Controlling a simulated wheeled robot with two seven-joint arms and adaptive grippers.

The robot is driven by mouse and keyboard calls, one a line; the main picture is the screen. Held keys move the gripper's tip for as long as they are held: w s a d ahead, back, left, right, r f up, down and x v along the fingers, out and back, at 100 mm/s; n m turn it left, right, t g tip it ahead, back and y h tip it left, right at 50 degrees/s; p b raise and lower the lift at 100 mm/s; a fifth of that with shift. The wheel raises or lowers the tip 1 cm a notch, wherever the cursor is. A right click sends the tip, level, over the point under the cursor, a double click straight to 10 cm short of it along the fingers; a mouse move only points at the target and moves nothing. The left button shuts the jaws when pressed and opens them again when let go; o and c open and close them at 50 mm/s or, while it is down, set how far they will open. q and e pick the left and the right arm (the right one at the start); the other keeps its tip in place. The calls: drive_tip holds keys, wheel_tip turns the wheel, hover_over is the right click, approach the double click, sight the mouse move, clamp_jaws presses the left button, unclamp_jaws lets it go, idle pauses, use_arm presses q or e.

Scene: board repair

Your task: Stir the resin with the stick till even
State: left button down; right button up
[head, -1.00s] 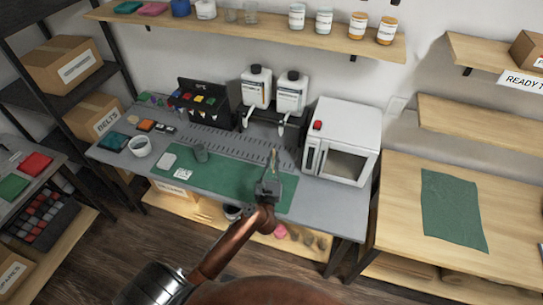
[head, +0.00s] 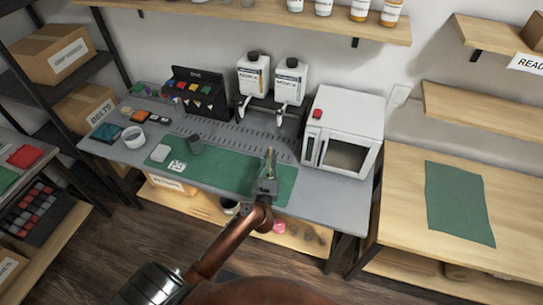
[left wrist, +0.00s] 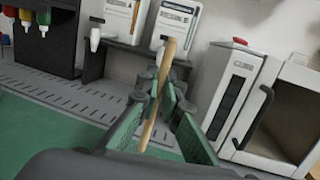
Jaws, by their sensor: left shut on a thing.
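My left gripper (head: 268,178) is shut on a thin wooden stick (head: 270,159) that points upward, above the right part of the green mat (head: 225,168). In the left wrist view the pale stick (left wrist: 157,95) stands slightly tilted between the green-padded fingers (left wrist: 160,118). A small dark grey cup (head: 195,146) stands on the mat to the left of the gripper, apart from the stick. The resin inside it cannot be seen. My right gripper is not in view.
Two white resin bottles (head: 253,74) stand on a dispenser at the back. A white curing oven (head: 343,118) is right of the mat. A white tub (head: 134,137) and a pale flat block (head: 160,153) lie left of the cup. The mat between cup and gripper is clear.

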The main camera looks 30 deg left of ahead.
use_arm(q)
drive_tip(key=shift+f+b, duration=2.3)
drive_tip(key=shift+f, duration=1.4)
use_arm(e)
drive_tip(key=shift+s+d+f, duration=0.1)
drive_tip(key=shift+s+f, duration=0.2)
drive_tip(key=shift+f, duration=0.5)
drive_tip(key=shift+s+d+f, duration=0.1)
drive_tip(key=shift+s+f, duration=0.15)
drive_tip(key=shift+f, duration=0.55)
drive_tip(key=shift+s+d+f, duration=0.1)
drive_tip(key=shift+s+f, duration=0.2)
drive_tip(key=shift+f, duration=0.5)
